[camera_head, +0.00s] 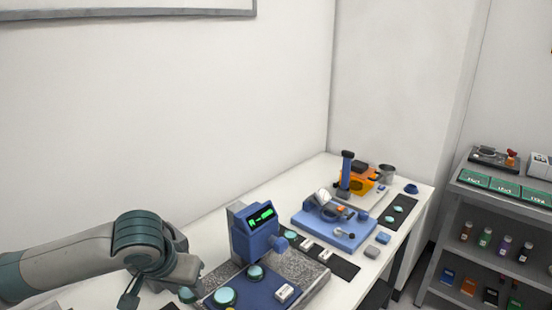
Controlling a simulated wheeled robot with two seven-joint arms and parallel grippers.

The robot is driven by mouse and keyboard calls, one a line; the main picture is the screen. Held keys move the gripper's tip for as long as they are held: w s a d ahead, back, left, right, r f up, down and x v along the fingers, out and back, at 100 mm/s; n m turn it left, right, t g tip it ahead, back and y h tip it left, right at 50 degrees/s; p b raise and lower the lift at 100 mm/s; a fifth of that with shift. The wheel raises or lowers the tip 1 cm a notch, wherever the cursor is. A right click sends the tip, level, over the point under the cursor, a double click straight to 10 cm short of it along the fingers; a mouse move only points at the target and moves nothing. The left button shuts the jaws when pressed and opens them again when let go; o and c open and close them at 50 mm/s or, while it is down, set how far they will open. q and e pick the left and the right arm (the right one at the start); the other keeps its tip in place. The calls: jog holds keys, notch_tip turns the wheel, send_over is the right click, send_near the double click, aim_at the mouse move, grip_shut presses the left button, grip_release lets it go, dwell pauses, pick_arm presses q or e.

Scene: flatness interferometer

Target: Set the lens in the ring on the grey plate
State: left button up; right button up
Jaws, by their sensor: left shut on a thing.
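My left gripper (183,283) reaches in from the left, low over the near part of the table. It is shut on a small green-tinted round piece (188,294), which looks like the lens and is partly hidden by the gripper. The grey speckled plate (313,284) lies just right of the gripper, with a blue mat (248,294) on it. I cannot tell which round piece is the ring. My right gripper is not in view.
A blue instrument with a green display (255,232) stands at the plate's back. Beyond it are a blue base with parts (343,234), an orange device (360,185), a grey cup (386,173) and dark mats (398,212). A stocked shelf (490,240) stands at right.

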pick_arm(q)
jog(key=shift+a+r+n+y+b, duration=0.3)
jog(key=shift+a+n, duration=0.05)
jog(key=shift+n, duration=0.45)
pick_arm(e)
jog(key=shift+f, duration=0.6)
